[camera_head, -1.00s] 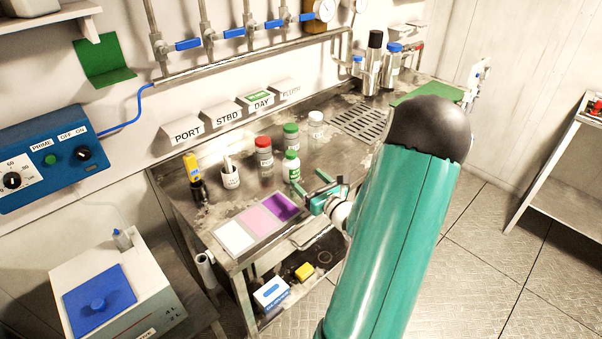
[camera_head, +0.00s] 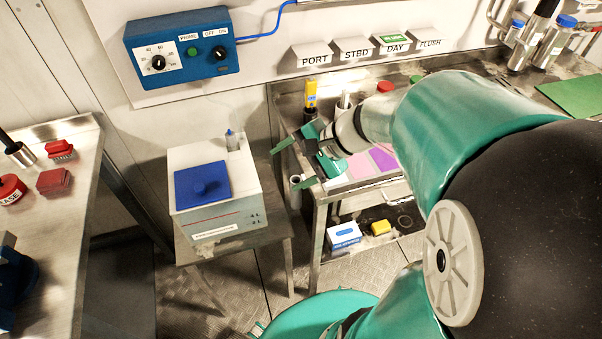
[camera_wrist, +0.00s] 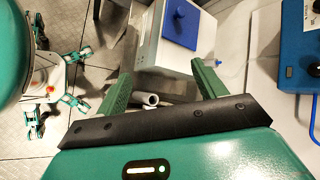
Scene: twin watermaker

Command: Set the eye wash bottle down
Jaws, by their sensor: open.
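My gripper (camera_head: 279,168) is at the left front corner of the steel bench, its green fingers pointing left. In the wrist view my gripper (camera_wrist: 161,72) is open with nothing between the fingers; beyond it is a white box (camera_wrist: 147,38) with a blue lid. I cannot pick out the eye wash bottle in the current views. On the bench (camera_head: 290,95), a red cap (camera_head: 386,86) and part of a green cap (camera_head: 416,79) show behind my arm, which hides much of the bench top.
The white tank (camera_head: 215,215) with blue lid (camera_head: 203,187) stands left of the bench. A yellow-topped item (camera_head: 311,95) is near my gripper. A blue-white box (camera_head: 344,235) and yellow block (camera_head: 380,227) sit on the lower shelf. Another table (camera_head: 60,215) is far left.

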